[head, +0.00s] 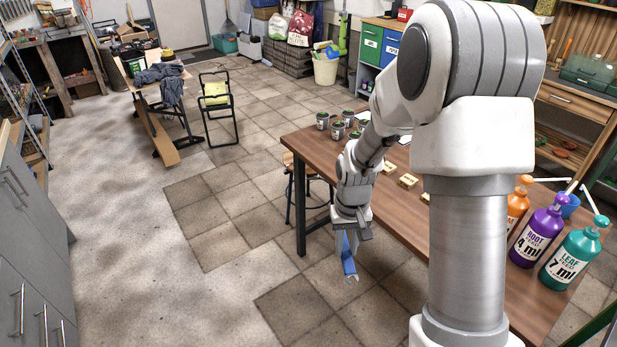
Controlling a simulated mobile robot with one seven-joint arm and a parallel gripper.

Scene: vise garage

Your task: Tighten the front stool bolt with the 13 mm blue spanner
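My gripper (347,237) points down beside the wooden table's near left side, shut on a blue spanner (348,261). The spanner hangs below the fingers, with its silvery open jaw end at the bottom, over the tiled floor. A stool (289,161) with a wooden seat and dark legs stands at the table's left end. The table and my arm hide part of the stool. I cannot make out the front stool bolt, and the spanner's size marking is not readable.
The wooden table (480,240) holds several small pots (338,129), wooden blocks (408,181) and pump bottles (538,236). A folding chair (217,105) stands farther back. Grey drawers (30,235) line the left edge. The floor between the drawers and the table is clear.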

